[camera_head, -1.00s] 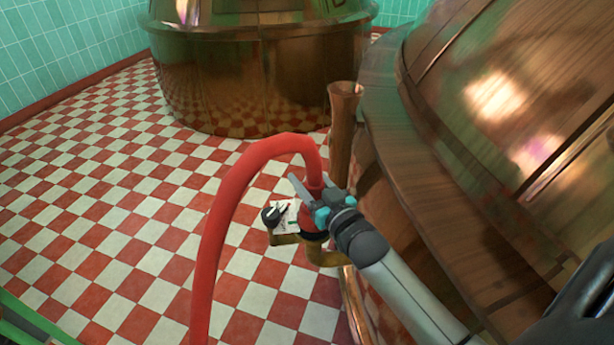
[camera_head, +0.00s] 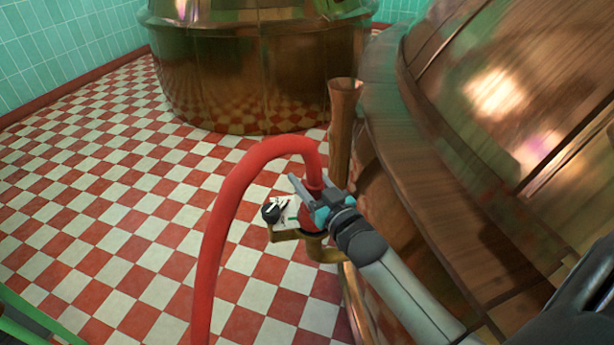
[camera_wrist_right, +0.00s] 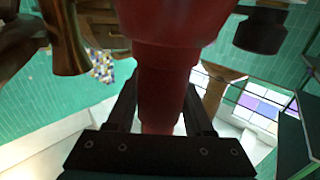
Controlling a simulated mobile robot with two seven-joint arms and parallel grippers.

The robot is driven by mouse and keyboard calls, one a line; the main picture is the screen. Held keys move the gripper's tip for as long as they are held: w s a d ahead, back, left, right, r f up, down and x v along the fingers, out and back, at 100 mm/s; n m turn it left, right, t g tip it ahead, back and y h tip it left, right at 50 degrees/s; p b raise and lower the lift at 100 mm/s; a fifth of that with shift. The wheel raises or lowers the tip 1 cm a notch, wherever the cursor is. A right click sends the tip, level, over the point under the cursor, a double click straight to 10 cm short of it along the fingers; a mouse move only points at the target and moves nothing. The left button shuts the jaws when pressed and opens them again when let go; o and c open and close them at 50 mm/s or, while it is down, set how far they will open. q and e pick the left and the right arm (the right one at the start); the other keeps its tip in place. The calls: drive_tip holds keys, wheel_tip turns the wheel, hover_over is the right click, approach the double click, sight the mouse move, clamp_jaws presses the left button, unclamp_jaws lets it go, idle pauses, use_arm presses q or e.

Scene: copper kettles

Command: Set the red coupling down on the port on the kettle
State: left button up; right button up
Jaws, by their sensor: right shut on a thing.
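The red coupling (camera_head: 308,213) is at the end of the red hose (camera_head: 232,195). My right gripper (camera_head: 312,192) is shut around it, and the fingers also show on either side of the red coupling (camera_wrist_right: 165,85) in the wrist view. The port (camera_head: 322,252) is a bent brass pipe on the side of the copper kettle (camera_head: 520,130). The coupling's lower end is at the port's mouth; whether it is fully seated is hidden. My left gripper is not in view.
A black knob (camera_head: 271,212) and a white label (camera_head: 284,211) sit beside the port. An upright copper pipe (camera_head: 341,130) stands just behind. Another copper kettle (camera_head: 255,85) is at the back.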

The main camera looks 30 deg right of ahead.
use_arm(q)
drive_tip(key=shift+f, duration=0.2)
use_arm(e)
drive_tip(key=shift+f, duration=0.35)
drive_tip(key=o, duration=1.4)
drive_tip(key=shift+f, duration=0.1)
drive_tip(key=shift+c, duration=0.2)
drive_tip(key=shift+f, duration=0.1)
drive_tip(key=shift+s, duration=0.25)
use_arm(q)
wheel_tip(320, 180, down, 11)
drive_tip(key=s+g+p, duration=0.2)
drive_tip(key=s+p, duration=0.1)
drive_tip(key=p, duration=0.2)
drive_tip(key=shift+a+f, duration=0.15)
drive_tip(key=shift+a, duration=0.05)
use_arm(e)
drive_tip(key=s, duration=1.4)
drive_tip(key=shift+s, duration=0.35)
drive_tip(key=shift+a, duration=0.15)
